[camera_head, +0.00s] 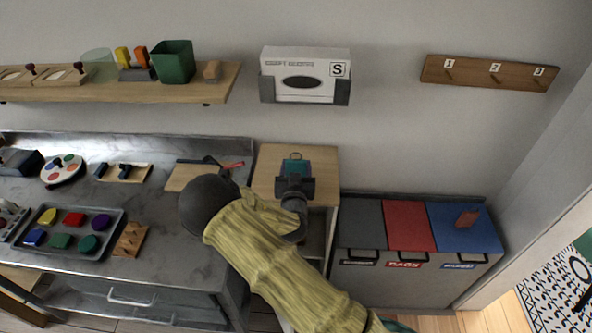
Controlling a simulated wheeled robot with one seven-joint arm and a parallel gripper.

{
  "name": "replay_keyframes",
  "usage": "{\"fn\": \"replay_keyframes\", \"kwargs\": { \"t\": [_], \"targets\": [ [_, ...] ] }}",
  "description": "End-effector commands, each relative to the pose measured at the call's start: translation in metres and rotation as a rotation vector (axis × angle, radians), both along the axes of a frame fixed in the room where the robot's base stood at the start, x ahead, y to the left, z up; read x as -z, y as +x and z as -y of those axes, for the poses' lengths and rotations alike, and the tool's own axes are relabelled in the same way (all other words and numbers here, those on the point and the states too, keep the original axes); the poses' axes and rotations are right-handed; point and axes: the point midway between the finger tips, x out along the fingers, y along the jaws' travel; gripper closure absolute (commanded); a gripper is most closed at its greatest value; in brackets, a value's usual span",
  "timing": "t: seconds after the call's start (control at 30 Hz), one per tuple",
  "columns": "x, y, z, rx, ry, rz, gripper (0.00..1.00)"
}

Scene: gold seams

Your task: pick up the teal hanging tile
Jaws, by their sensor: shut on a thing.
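The teal hanging tile (297,166) is at the small wooden cabinet top in the middle of the view, with a small ring at its upper end. My gripper (295,177) is shut on the tile, its dark jaws covering the tile's lower part. My arm in its yellow sleeve comes up from the bottom right and hides part of the cabinet. I cannot tell whether the tile touches the wooden top (262,178) or is just above it.
A metal counter (160,230) with a tray of coloured pieces (104,247) is at left. Grey, red and blue bins (407,225) stand at right. A peg rail (480,72) with numbered pegs, a tissue box (304,72) and a shelf (215,88) are on the wall.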

Motion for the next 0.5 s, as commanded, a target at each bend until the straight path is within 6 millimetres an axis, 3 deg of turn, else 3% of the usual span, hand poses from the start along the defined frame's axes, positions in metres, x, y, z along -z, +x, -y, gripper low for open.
{"fn": "replay_keyframes", "kwargs": {
  "t": [0.27,0.5],
  "targets": [
    [-0.008,0.000,0.000,0.001,0.001,0.002,0.70],
    [-0.040,0.000,0.000,0.001,0.005,0.003,0.70]
  ]
}}
